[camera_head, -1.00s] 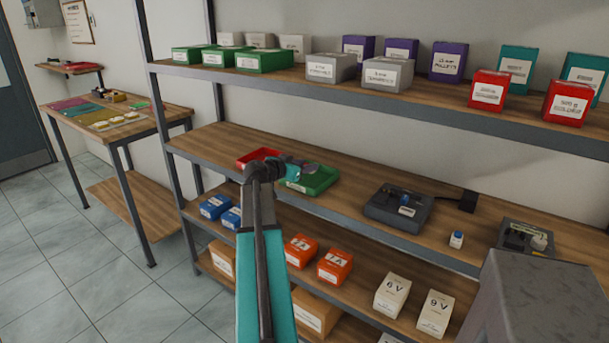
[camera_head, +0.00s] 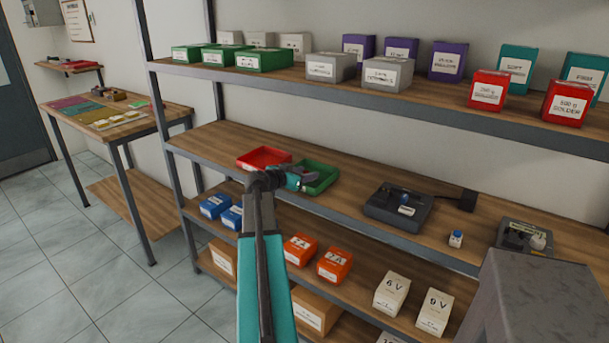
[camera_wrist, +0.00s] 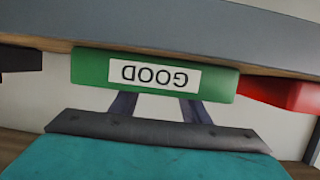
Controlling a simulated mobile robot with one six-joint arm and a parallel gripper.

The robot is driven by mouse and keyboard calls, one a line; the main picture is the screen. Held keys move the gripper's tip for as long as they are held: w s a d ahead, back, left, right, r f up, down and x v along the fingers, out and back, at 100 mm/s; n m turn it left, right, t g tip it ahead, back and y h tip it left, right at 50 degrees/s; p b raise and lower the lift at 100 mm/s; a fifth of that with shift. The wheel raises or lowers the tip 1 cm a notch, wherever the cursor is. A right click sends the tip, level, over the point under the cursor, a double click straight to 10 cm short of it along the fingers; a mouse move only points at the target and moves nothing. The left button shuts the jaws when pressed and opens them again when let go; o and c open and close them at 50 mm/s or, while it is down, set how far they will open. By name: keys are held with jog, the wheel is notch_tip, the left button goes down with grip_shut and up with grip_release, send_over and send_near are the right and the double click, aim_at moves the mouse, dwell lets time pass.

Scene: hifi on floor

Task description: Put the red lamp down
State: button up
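No red lamp can be made out in either view. My gripper (camera_head: 308,174) is over the green tray (camera_head: 326,180) on the middle shelf. In the wrist view, which is upside down, the green tray (camera_wrist: 90,68) carries a "GOOD" label. My two fingers (camera_wrist: 158,104) show apart at their bases and reach behind the tray's front wall. That wall hides their tips and whatever may be between them. A red tray (camera_head: 258,156) lies just left of the green one.
A dark device (camera_head: 385,212) stands right of the trays, with a small blue-and-white bottle (camera_head: 456,239) farther right. The upper shelf (camera_head: 420,98) with boxes runs above. Blue boxes (camera_head: 214,206) and orange boxes (camera_head: 334,264) sit below. Bare shelf lies between green tray and device.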

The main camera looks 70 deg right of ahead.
jog(key=shift+o, duration=1.4)
jog(key=shift+r, duration=0.2)
jog(key=shift+w+a, duration=0.1)
jog(key=shift+a, duration=0.3)
jog(key=b+v, duration=0.1)
jog(key=v, duration=1)
jog(key=shift+b, duration=0.4)
jog(key=shift+w+a, duration=0.1)
jog(key=shift+w, duration=0.05)
